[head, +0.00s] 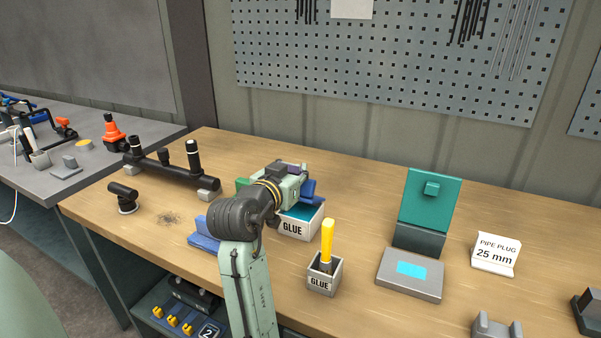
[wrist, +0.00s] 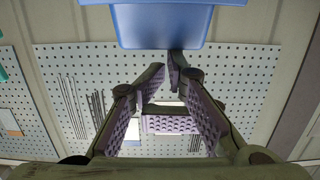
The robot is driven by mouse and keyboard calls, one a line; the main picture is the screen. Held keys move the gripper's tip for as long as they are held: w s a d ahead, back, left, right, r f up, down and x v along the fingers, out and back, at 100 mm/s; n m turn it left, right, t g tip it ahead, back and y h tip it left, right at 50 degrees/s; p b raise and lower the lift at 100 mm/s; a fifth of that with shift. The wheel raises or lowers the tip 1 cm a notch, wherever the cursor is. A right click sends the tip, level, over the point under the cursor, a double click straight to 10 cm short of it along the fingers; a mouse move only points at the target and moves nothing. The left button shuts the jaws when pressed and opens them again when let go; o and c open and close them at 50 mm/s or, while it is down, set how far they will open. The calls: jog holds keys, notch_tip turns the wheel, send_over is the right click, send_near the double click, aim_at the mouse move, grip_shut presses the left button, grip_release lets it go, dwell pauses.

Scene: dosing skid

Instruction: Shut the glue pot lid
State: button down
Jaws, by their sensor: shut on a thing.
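The larger white glue pot (head: 297,226), labelled GLUE, stands on the wooden bench with a teal surface showing at its top. My gripper (head: 296,178) is over the pot, and my wrist and arm hide part of it. A blue part that looks like the lid (head: 309,190) shows beside my gripper, raised at the back of the pot. In the wrist view the blue lid (wrist: 180,25) lies at the fingertips. My gripper (wrist: 168,70) is shut on its edge, though the contact is small and partly hidden. The lid's exact angle cannot be told.
A small GLUE box (head: 322,274) with a yellow-handled brush (head: 327,240) stands close in front.

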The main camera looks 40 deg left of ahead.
jog(key=shift+s+d+f+t+y+b, duration=0.15)
jog(key=shift+s+f+t+b, duration=0.4)
jog(key=shift+b, duration=1.2)
jog(key=shift+s+d+f+t+y+b, duration=0.15)
jog(key=shift+s+f+t+b, duration=0.35)
jog(key=shift+b, duration=1.2)
jog(key=f+t+b, duration=0.1)
jog(key=b, duration=0.2)
jog(key=shift+s+f, duration=0.1)
jog(key=shift+s, duration=0.25)
jog(key=shift+r+p, duration=0.55)
jog(key=shift+r, duration=0.2)
